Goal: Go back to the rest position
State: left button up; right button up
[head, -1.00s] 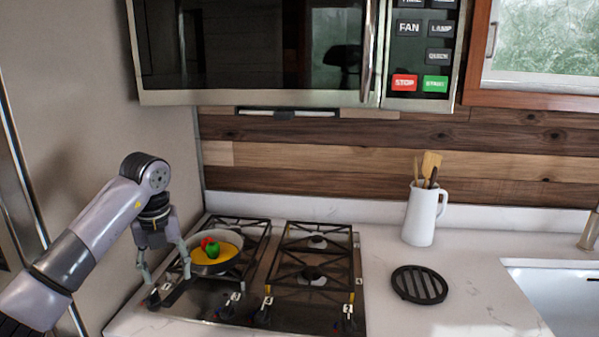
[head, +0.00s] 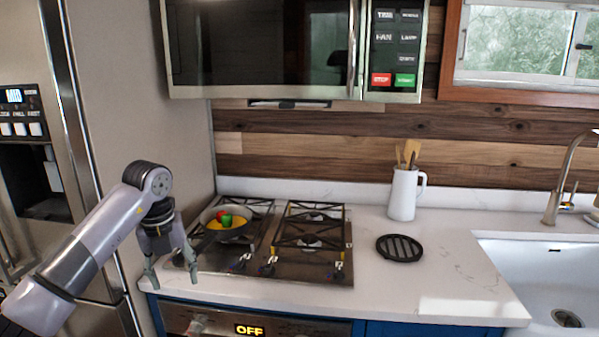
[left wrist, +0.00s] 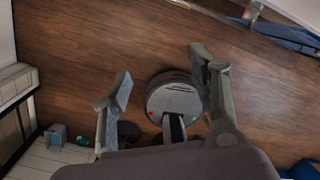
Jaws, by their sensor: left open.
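My left gripper (head: 174,277) is open and empty in the head view. It hangs just in front of the counter's left front corner, left of the stove. In the left wrist view its two fingers (left wrist: 160,85) are spread apart with nothing between them, above a wooden floor. A pan (head: 216,231) with yellow contents and a red and a green piece sits on the stove's left burners, behind and right of the gripper, apart from it. My right gripper shows in neither view.
The gas stove (head: 310,272) is set in the white counter (head: 440,255). A white jug (head: 403,195) with utensils and a black trivet (head: 399,248) stand to its right. A sink (head: 545,270) is far right, a microwave (head: 265,50) above, a fridge (head: 85,120) left.

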pick_arm(q)
jog(key=d+f+n+t+h, duration=0.1)
jog(key=d+f+n+h, duration=0.1)
jog(key=d+f+h, duration=1.45)
notch_tip(320, 180, down, 11)
jog(key=d+n+t+y, duration=0.2)
jog(key=n+t+y, duration=0.1)
jog(key=n+t, duration=0.35)
jog(key=s+a+f+n+y, duration=0.45)
jog(key=s+f, duration=0.25)
jog(key=f, duration=0.3)
jog(key=s+a+f+n+y, duration=0.35)
jog(key=s+f+n, duration=0.25)
jog(key=f, duration=0.3)
jog(key=s+a+f+n+y, duration=0.3)
jog(key=s+a+f+n, duration=0.3)
jog(key=f, duration=0.4)
jog(key=s+f+n+g+y, duration=0.1)
jog(key=s+f+g, duration=0.3)
jog(key=s, duration=1.3)
jog(key=s+a+f+n+g+y, duration=0.1)
jog(key=s+f, duration=0.7)
jog(key=s, duration=0.9)
jog(key=n+g, duration=0.1)
jog(key=g, duration=0.1)
jog(key=shift+s+a+n+g, duration=0.2)
jog(key=shift+s+n+g, duration=0.15)
jog(key=shift+n, duration=0.05)
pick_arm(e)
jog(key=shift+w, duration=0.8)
